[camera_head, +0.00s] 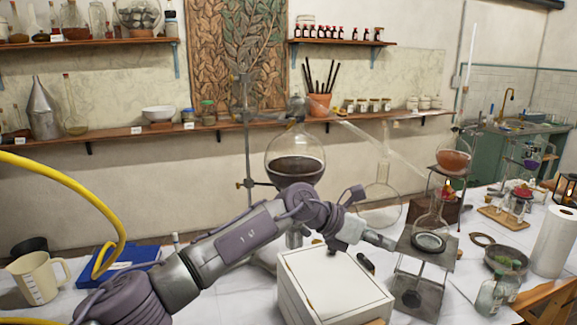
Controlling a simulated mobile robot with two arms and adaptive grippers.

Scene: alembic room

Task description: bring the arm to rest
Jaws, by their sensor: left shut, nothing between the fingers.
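My left arm (240,235) reaches in from the lower left across the table, passing in front of the large round flask. Its gripper (392,244) is shut and empty, pointing right above the white box. Its tip appears close to the small flask (432,235) on the metal stand; I cannot tell whether they touch. My right gripper is not in view.
The white box (328,290) stands below the gripper. A large flask (294,160) with dark liquid and a clear flask (380,200) are behind the arm. A beige jug (38,280) and blue book (118,264) lie left; a paper roll (553,245) stands right.

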